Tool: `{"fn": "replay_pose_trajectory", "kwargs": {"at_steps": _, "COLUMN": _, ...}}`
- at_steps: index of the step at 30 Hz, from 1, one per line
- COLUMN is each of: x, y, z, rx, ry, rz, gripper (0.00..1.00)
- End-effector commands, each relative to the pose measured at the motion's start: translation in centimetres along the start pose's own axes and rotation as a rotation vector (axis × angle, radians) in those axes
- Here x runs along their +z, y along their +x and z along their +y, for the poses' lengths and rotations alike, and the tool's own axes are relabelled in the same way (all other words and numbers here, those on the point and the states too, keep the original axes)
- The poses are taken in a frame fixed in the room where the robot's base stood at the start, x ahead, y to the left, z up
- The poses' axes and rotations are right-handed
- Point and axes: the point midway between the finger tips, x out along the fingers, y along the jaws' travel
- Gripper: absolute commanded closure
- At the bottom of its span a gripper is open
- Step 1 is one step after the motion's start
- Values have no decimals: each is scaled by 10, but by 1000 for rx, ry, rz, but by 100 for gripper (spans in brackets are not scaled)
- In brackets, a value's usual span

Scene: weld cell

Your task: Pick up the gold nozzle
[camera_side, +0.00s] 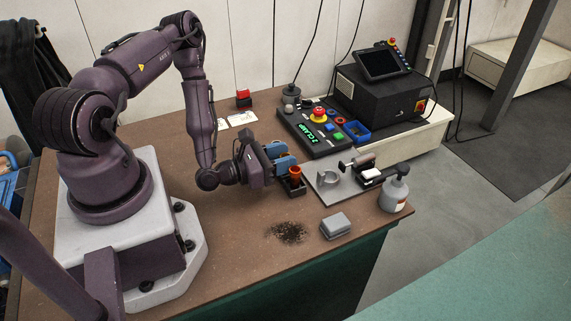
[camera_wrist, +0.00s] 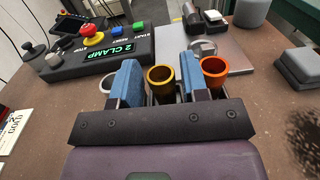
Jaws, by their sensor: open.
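The gold nozzle (camera_wrist: 160,82) stands upright in the wrist view, between the two blue fingers of my open gripper (camera_wrist: 161,80). A gap shows on at least its right side; whether the left finger touches it I cannot tell. An orange nozzle (camera_wrist: 214,72) stands just outside the right finger. A pale silver nozzle (camera_wrist: 107,84) shows partly behind the left finger. In the side view my gripper (camera_side: 281,156) is low over a dark holder (camera_side: 295,190), with the orange nozzle (camera_side: 295,172) in front. The gold nozzle is hidden there.
A control panel (camera_side: 304,137) with a lit "2 CLAMP" display is behind my gripper. A metal plate (camera_side: 330,191) with a clamp lies to the right, beside a spray bottle (camera_side: 394,194). A grey block (camera_side: 336,226) and dark grit (camera_side: 288,233) lie in front.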

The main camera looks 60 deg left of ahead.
Motion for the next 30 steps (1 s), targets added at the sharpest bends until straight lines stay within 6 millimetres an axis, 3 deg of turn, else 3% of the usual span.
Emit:
{"fn": "replay_pose_trajectory", "kwargs": {"at_steps": 6, "x": 0, "y": 23, "z": 0, "rx": -3, "ry": 1, "rz": 0, "gripper": 59}}
{"fn": "replay_pose_trajectory", "kwargs": {"at_steps": 15, "x": 0, "y": 26, "z": 0, "rx": -3, "ry": 0, "rz": 1, "gripper": 59}}
{"fn": "replay_pose_trajectory", "kwargs": {"at_steps": 20, "x": 0, "y": 26, "z": 0, "rx": -3, "ry": 0, "rz": 1, "gripper": 96}}
{"fn": "replay_pose_trajectory", "kwargs": {"at_steps": 30, "x": 3, "y": 26, "z": 0, "rx": -3, "ry": 1, "rz": 0, "gripper": 97}}
